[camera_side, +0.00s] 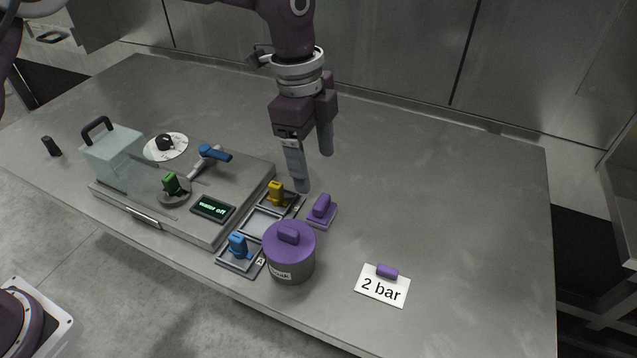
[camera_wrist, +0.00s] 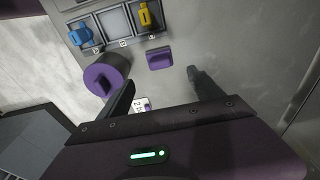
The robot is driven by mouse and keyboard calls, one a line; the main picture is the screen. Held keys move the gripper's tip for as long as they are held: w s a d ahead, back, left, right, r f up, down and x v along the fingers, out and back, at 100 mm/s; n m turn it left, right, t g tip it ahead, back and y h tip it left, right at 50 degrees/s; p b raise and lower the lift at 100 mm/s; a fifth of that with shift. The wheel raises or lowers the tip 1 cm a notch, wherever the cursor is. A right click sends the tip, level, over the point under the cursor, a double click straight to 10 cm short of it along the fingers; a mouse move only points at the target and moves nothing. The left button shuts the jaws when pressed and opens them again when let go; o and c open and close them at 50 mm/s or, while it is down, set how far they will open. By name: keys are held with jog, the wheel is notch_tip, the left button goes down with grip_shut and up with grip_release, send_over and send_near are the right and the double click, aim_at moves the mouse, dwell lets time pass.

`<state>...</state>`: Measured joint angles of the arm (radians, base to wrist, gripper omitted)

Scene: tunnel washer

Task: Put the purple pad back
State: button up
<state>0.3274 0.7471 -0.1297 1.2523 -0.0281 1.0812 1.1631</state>
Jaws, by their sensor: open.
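The purple pad (camera_side: 321,211) is a flat plate with a raised handle. It lies on the table just right of the tray row, and it also shows in the wrist view (camera_wrist: 160,58). The tray row has a middle compartment (camera_side: 260,223) that is empty; it shows in the wrist view too (camera_wrist: 115,22). A yellow pad (camera_side: 275,192) sits in the far compartment and a blue pad (camera_side: 238,246) in the near one. My gripper (camera_side: 315,172) is open and empty above the table, a little behind the purple pad. In the wrist view its fingers (camera_wrist: 160,84) are spread apart.
A grey pot with a purple lid (camera_side: 289,245) stands close beside the trays and the purple pad. A "2 bar" card (camera_side: 382,288) with a purple grip lies at right. The washer unit (camera_side: 180,195) with its levers is at left. The table behind the pad is clear.

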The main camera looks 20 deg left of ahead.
jog(key=shift+a+r, duration=0.1)
jog(key=shift+r, duration=0.5)
jog(key=s+a+r+n+t, duration=0.3)
jog(key=s+a+r+n, duration=0.6)
jog(key=s+a+r, duration=0.45)
jog(key=s+a+f+n+t, duration=0.1)
jog(key=s+a+n, duration=0.2)
jog(key=s, duration=0.4)
jog(key=s+a+f+n+t+y, duration=0.1)
jog(key=s+a+f+n, duration=0.1)
jog(key=s+a+n, duration=0.2)
jog(key=s+n, duration=0.2)
jog(key=s, duration=0.1)
jog(key=shift+s+a, duration=0.25)
jog(key=shift+s, duration=0.15)
